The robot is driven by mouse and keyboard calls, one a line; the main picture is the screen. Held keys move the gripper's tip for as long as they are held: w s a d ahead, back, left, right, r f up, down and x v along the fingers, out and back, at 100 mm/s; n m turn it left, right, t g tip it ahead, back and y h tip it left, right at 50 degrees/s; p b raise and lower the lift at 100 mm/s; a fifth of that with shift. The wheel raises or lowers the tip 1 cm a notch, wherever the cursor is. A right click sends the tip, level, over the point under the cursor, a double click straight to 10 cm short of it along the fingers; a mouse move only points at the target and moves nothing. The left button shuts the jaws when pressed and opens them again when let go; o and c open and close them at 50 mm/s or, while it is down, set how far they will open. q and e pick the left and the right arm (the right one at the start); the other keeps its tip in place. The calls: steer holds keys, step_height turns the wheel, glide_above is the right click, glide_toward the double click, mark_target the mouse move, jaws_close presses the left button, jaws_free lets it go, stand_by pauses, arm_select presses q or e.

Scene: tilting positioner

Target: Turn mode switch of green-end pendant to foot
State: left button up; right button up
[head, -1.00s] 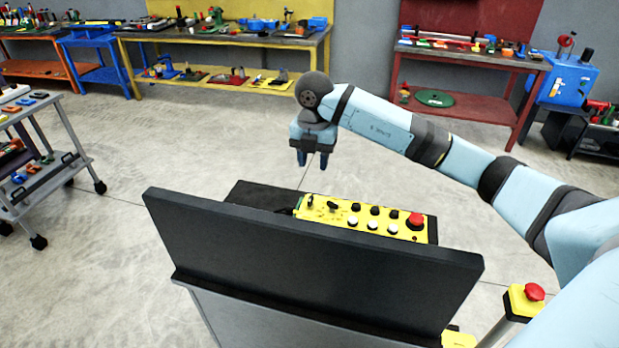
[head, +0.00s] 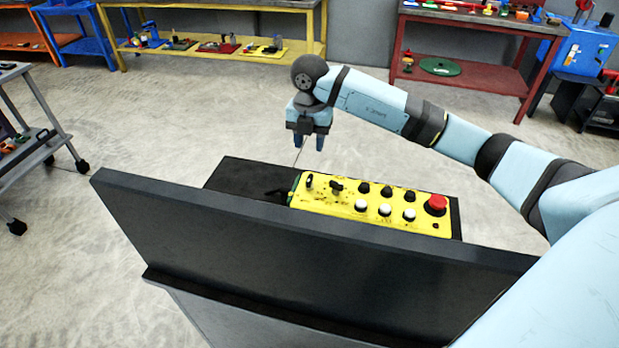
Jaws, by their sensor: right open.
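The yellow pendant (head: 335,199) lies on a black shelf behind a dark upright panel. Its left end has a thin green edge (head: 296,187). Two black switches sit near that end, one at the left (head: 309,181) and one beside it (head: 337,187); I cannot read their labels or tell which is the mode switch. Several black and white buttons and a red mushroom button (head: 436,204) fill the rest. My right gripper (head: 309,142) is open and empty, above and beyond the pendant's left end, fingers pointing down, apart from it. My left gripper is not in view.
The dark panel (head: 300,255) stands in front of the pendant and rises near its level. The black shelf (head: 245,180) has bare room left of the pendant. A grey cart (head: 40,150) stands at the left; workbenches line the back wall.

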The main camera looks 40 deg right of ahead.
mark_target(310, 177)
step_height(310, 177, down, 11)
steer(key=shift+f+p, duration=0.1)
steer(key=shift+p, duration=0.35)
steer(key=shift+c, duration=0.4)
jaws_close()
